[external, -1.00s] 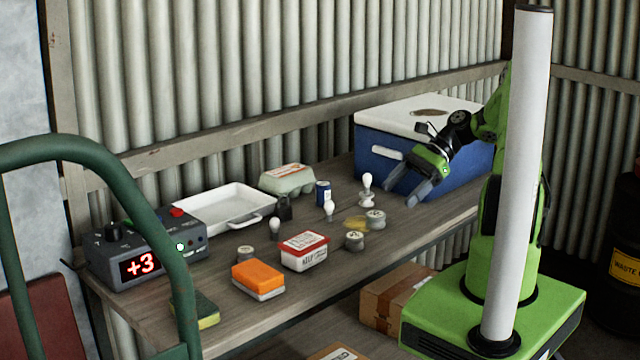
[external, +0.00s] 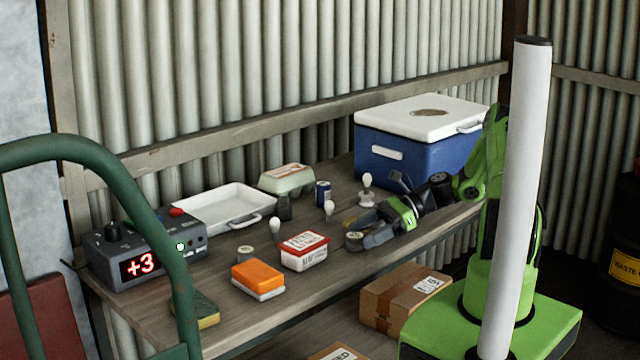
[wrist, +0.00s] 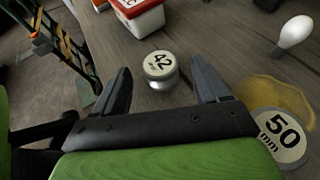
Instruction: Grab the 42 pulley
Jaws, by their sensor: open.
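The 42 pulley (wrist: 160,67) is a small grey spool with a pale top marked 42. It stands upright on the bench, between and slightly beyond my open fingertips in the wrist view. In the external view the same pulley (external: 354,241) stands near the bench's front edge, just left of my lowered gripper (external: 366,232). My gripper (wrist: 160,79) is open and empty, one finger on each side of the pulley with gaps showing. A larger pulley marked 50 (wrist: 283,136) lies right of my gripper; in the external view my gripper hides it.
A red-lidded tub (external: 304,251) stands left of the 42 pulley. Bulbs (external: 329,208) stand behind, and a yellow stain (wrist: 262,92) lies beside the 50 pulley. A blue cooler (external: 385,155) fills the back right. Another small pulley (external: 245,253) is farther left.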

